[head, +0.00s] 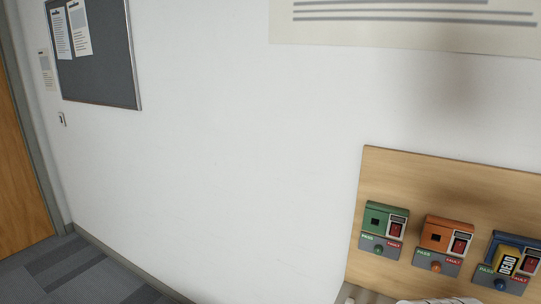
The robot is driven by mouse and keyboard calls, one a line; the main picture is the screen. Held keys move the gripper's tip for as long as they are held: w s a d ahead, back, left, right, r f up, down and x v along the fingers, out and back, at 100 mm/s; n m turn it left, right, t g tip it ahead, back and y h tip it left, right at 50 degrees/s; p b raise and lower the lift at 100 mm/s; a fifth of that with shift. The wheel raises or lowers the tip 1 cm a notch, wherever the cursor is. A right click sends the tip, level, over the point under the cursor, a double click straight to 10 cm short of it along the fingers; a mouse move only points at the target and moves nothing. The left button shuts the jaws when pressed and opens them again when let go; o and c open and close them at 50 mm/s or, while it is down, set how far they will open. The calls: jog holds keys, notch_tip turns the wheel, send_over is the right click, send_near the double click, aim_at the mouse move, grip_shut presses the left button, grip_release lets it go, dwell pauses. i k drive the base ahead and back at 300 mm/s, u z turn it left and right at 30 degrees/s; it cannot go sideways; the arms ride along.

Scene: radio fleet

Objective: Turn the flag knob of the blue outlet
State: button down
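The blue outlet (495,247) is at the right edge of the head view, on a wooden board. Below is a grey plate with a green "PASS" label on the left and a red label on the right. The outlet's small blue knob (500,284) is between and below these labels. Which way the knob points is too small to tell. My gripper is not in view.
A green outlet (377,215) and an orange outlet (437,234) stand left of the blue one on the wooden board (430,180), each with a knob below. A pale object at the bottom edge is cut off.

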aim_at(499, 285)
jog(key=z, duration=1.4)
